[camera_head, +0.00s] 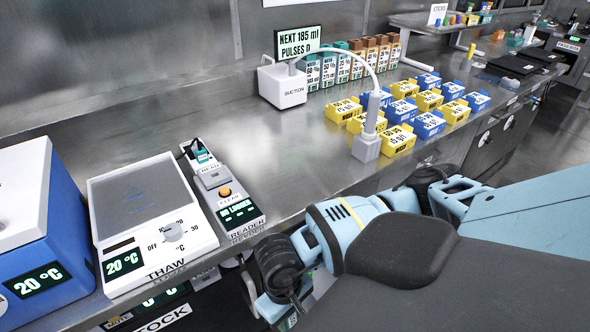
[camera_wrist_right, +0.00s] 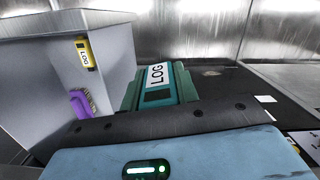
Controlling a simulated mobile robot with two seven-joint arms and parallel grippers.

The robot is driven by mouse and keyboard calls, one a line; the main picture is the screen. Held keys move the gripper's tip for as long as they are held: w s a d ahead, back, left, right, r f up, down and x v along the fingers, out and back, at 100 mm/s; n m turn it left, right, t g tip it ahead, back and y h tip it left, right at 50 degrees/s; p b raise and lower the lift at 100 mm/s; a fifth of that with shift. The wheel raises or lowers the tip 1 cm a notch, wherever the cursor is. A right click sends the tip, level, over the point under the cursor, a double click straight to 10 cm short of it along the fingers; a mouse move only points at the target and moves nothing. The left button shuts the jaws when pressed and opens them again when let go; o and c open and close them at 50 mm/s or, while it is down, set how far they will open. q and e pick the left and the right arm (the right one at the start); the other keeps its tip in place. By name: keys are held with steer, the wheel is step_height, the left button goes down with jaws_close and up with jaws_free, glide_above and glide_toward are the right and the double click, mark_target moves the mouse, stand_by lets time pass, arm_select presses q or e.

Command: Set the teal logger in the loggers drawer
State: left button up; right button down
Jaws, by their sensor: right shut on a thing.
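The teal logger (camera_wrist_right: 158,86), with a white LOG label and a dark window, shows in the right wrist view just beyond the dark edge of my right gripper (camera_wrist_right: 165,115), which is shut on it. A pale grey open box (camera_wrist_right: 115,65), which looks like a drawer, stands left of the logger in the wrist view. A yellow LOG piece (camera_wrist_right: 84,54) and a purple piece (camera_wrist_right: 88,103) are inside it. My left gripper is out of view.
On the bench stand a blue unit (camera_head: 30,225), a THAW plate (camera_head: 150,200), a reader (camera_head: 225,195) showing NO LOGGER, a suction unit (camera_head: 282,85), and several yellow and blue boxes (camera_head: 367,123). The bench front edge lies close to my right arm.

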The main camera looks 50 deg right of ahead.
steer(key=s+a+f, duration=0.2)
steer(key=s+f, duration=0.2)
steer(key=s, duration=0.1)
steer(key=shift+a+g, duration=0.3)
steer(key=shift+a, duration=0.1)
steer(key=shift+d+g, duration=0.15)
steer(key=shift+g, duration=0.15)
